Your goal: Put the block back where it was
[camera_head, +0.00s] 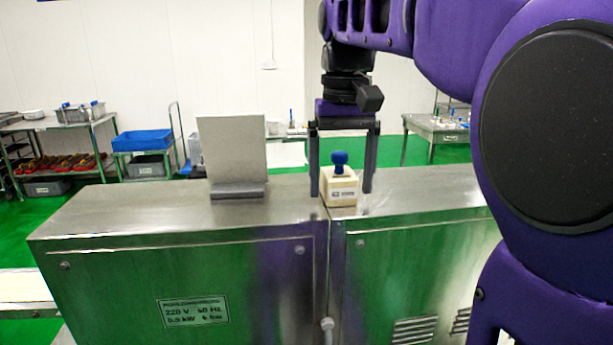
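A cream block (340,188) with a small dark label and a blue knob on top sits on the metal top of the encrusting machine (140,212), near the seam between its two cabinets. My gripper (342,192) hangs over the block from above. Its two long dark fingers stand apart, one on each side of the block. A gap shows between the right finger and the block. The left finger is close to the block's left side, and I cannot tell whether it touches.
An upright grey metal plate (233,150) on a base stands on the machine top, left of the block. Behind are a blue crate (142,140), a left table (50,124) and a right table (432,128). My purple arm fills the right side.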

